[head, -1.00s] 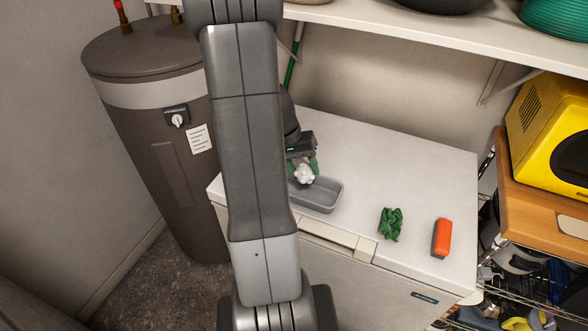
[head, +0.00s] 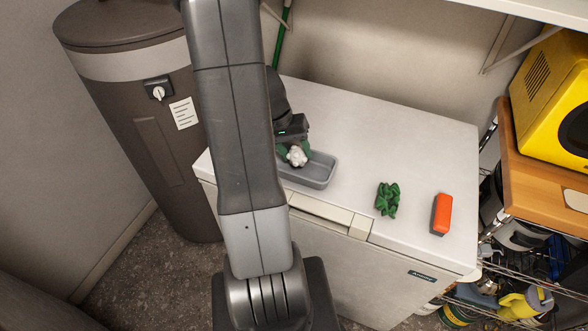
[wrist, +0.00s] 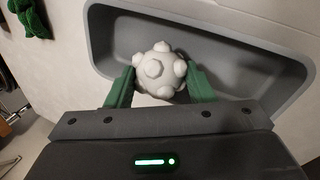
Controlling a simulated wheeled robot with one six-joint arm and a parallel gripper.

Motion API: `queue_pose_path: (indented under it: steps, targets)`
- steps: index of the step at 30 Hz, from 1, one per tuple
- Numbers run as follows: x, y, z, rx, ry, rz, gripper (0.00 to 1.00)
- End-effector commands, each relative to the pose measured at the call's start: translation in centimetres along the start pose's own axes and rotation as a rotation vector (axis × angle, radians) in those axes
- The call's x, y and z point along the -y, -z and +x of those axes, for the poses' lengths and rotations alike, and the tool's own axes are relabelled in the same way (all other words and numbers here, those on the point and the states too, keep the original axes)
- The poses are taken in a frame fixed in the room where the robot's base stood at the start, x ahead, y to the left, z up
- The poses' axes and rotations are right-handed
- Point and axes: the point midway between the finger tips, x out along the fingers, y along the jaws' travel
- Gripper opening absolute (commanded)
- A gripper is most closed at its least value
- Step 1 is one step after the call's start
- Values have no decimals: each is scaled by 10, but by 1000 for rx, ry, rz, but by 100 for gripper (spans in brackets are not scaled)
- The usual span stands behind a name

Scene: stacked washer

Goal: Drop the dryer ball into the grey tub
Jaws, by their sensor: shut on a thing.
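The dryer ball (head: 297,156) is white and knobbly. My gripper (wrist: 160,82) is shut on it, with a green finger on each side; the gripper also shows in the head view (head: 294,150). In the wrist view the ball (wrist: 158,68) appears in front of the grey tub (wrist: 225,55). The tub (head: 318,180) is a shallow oblong tray on the white machine top. The ball appears over the tub's left part in the head view. Its exact height above the tub floor is hard to tell. My arm hides part of the tub's left end.
A crumpled green cloth (head: 387,200) and an orange-red block with a dark side (head: 442,214) lie right of the tub on the white top (head: 410,145). A dark tank (head: 150,130) stands at left. A yellow appliance (head: 555,100) sits on a wooden shelf at right.

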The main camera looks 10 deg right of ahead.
Motion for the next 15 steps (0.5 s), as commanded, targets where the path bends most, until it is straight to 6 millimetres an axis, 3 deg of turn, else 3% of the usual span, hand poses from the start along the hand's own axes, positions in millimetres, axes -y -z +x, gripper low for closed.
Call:
queue_pose_path:
  steps: [6, 7, 10, 15]
  targets:
    - [0, 0, 0, 0, 0, 0, 26]
    - [0, 0, 0, 0, 0, 0, 52]
    - [0, 0, 0, 0, 0, 0, 72]
    - [0, 0, 0, 0, 0, 0, 74]
